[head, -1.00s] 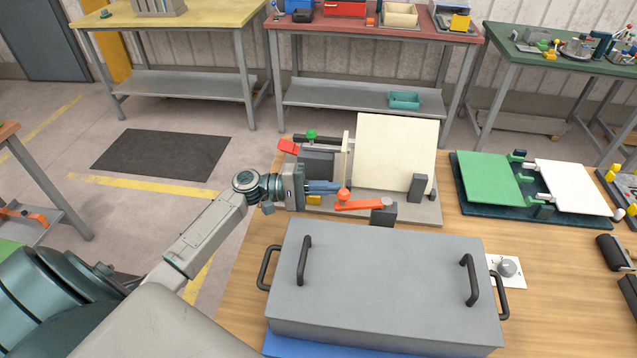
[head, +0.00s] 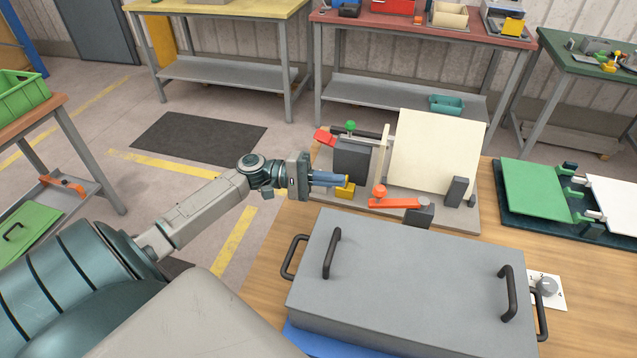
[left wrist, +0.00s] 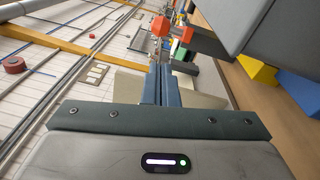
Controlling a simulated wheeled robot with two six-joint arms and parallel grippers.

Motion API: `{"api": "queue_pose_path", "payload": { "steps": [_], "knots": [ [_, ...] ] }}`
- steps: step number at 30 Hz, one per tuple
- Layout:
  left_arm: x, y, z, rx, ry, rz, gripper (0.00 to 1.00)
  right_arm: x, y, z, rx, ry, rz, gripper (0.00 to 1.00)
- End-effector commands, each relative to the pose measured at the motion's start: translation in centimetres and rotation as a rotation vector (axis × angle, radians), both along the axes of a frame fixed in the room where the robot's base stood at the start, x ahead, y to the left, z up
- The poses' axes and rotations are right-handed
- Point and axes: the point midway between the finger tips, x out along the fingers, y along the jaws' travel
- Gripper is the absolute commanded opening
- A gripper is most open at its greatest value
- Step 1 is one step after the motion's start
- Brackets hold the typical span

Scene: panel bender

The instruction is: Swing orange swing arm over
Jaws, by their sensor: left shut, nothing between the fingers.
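The orange swing arm (head: 396,203) lies flat along the front of the panel bender's grey base (head: 460,215). Its round orange knob (head: 379,190) is at the left end, and its right end is by a dark block (head: 418,216). My left gripper (head: 346,180) is left of the knob, apart from it, with its blue fingers shut and empty. The fingers also show in the left wrist view (left wrist: 160,85). A cream panel (head: 437,155) leans upright behind the swing arm. My right gripper is out of view.
A yellow block (head: 345,190) is just under my left fingertips. A dark grey block (head: 351,160) and a red lever end (head: 325,137) stand behind. A large grey lidded box (head: 410,275) with black handles fills the table in front. Floor to the left is open.

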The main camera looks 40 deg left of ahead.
Motion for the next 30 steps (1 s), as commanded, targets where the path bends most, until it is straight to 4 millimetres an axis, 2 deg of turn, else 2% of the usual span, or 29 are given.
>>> {"api": "queue_pose_path", "payload": {
  "steps": [3, 9, 23, 30],
  "knots": [
    [-0.8, 1.6, -0.4, 0.004, 0.003, 0.000, 0.00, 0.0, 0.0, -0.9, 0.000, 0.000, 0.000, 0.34],
    [-1.5, 3.1, -0.3, 0.002, 0.001, 0.001, 0.00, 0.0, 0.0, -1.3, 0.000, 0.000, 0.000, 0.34],
    [-1.6, 3.4, -0.2, -0.001, -0.001, -0.001, 0.00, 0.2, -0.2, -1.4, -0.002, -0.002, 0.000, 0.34],
    [0.1, 3.8, 0.0, 0.030, -0.067, -0.064, 0.00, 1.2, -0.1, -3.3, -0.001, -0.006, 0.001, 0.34]
  ]
}}
